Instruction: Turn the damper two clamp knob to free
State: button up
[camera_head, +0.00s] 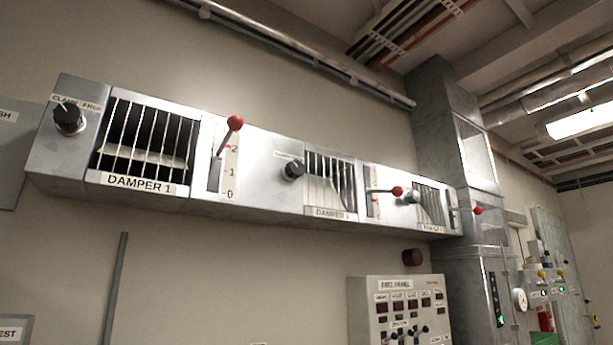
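The damper two clamp knob (293,170) is a dark round knob near the middle of the head view, under a small label too small to read. It sits just left of the middle barred window (331,180), whose plate (332,214) seems to read DAMPER 2. I cannot tell which way the knob points. The lever (385,191) right of that window has a red ball and lies about level. My gripper is not in this view.
The duct (255,170) runs along the wall. At left are the DAMPER 1 knob (68,118), its barred window (147,140) and a raised red-ball lever (235,123). A third damper (431,205) is at right. A fire panel (400,308) stands below. A pipe (290,45) runs above.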

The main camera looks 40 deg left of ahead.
aim_at(295, 169)
jog(key=u, duration=0.5)
jog(key=i, duration=0.9)
jog(key=u, duration=0.75)
